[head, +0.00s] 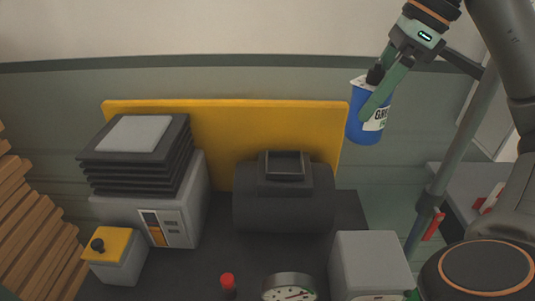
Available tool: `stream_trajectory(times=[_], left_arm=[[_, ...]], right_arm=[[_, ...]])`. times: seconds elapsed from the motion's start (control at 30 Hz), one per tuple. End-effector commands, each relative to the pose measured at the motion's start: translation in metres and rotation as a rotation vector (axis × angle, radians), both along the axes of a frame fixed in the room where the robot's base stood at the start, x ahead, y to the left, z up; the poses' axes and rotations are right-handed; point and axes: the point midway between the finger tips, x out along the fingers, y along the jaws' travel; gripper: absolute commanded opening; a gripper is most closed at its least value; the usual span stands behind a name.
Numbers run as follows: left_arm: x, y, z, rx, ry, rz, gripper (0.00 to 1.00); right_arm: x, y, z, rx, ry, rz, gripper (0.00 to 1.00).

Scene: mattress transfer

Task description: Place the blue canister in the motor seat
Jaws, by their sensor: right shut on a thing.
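The blue canister (367,129) has a white label and a pale top. My right gripper (375,92) comes down from the upper right and is shut on the upper part of the canister. The canister hangs in the air, close to upright, to the right of the yellow panel's edge. A dark, rounded motor-like body (283,212) with a raised square frame on top, which looks like the motor seat (286,164), stands left of and lower than the canister. The frame's inside looks empty. My left gripper is out of view.
A yellow panel (225,125) stands behind the motor body. A grey machine with dark stacked plates (138,160) is on the left, with a small yellow-topped box (115,258) before it. A gauge (290,286), red-capped item (228,284) and grey box (368,262) stand in front.

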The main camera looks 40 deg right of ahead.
Motion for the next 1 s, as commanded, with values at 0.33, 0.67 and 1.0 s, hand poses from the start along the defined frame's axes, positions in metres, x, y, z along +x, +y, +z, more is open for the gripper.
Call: stream_trajectory(times=[0.33,0.67,1.0], left_arm=[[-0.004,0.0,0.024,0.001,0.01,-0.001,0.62],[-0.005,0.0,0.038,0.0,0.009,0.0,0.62],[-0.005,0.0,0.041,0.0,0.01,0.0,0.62]], right_arm=[[0.044,0.02,-0.016,0.004,0.002,0.008,0.0],[0.106,0.044,-0.069,0.002,0.002,0.003,0.0],[0.129,0.052,-0.098,0.002,0.0,0.002,0.0]])
